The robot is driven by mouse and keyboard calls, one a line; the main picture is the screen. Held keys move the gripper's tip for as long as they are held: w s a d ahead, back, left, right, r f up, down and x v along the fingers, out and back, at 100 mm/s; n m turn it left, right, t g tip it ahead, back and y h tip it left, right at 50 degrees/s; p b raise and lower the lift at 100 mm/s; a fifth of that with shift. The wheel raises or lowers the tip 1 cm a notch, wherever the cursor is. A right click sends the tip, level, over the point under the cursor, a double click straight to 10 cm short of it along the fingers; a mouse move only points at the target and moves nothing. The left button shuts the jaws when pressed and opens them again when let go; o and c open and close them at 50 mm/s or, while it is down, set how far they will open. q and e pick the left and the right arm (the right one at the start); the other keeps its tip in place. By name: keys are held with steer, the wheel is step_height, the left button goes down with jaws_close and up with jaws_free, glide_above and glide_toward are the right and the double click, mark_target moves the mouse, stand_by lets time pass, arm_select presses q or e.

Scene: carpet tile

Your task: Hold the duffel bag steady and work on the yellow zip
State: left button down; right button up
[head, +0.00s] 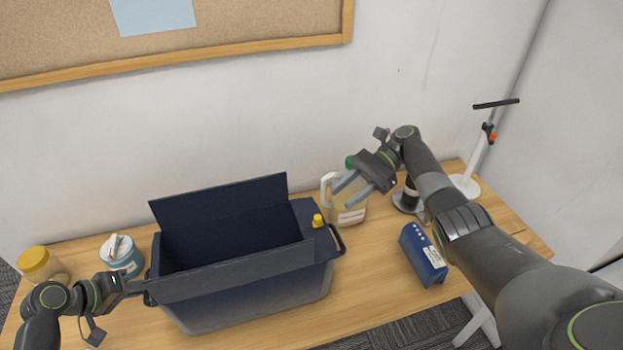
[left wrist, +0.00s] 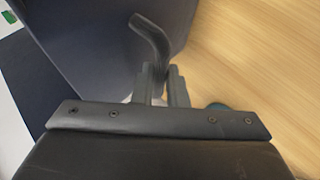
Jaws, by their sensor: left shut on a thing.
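The duffel bag (head: 245,285) is dark navy and box-shaped, standing on the table with its top flaps spread open. The yellow zip (head: 318,220) pull shows at the right end of its top, near the right handle. My left gripper (head: 136,288) is shut on the bag's left end handle. In the left wrist view the curved dark handle (left wrist: 149,38) runs down between the fingers of that gripper (left wrist: 167,85). My right gripper (head: 352,189) is open and empty, above and to the right of the yellow zip, in front of a jug. The inside bottom of the bag is hidden.
A pale jug (head: 351,215) with a green cap stands behind the bag's right end. A blue case (head: 422,254) lies at right. A yellow-lidded jar (head: 42,264) and a teal-white tub (head: 121,256) stand at left. A white stand (head: 468,184) is at far right.

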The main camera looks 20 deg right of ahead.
arm_select(q)
steer(key=c, duration=1.4)
jaws_free()
steer(key=shift+o, duration=0.2)
